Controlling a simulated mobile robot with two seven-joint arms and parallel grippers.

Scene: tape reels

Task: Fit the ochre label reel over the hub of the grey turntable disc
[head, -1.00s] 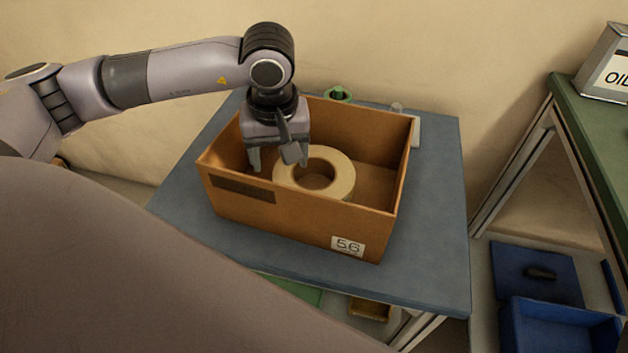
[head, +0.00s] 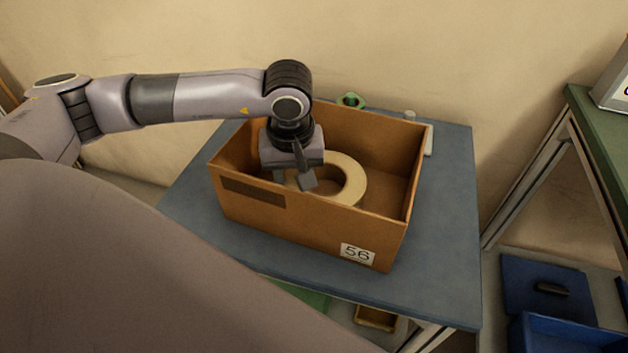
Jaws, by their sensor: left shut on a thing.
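The ochre label reel (head: 352,180), a thick pale ring with a wide hole, lies inside an open brown box (head: 310,228) on a blue-grey table. My left gripper (head: 293,181) reaches down into the box and is shut on the left side of the reel's ring. The gripper and the box's front wall hide part of the reel. I cannot make out the grey turntable disc or its hub. My right gripper is out of view.
The table (head: 445,240) is bare to the right of the box. Behind the box stand a green part (head: 350,101) and a grey peg (head: 409,116), both partly hidden. A green-topped bench (head: 600,125) is at right, with blue bins (head: 550,335) below.

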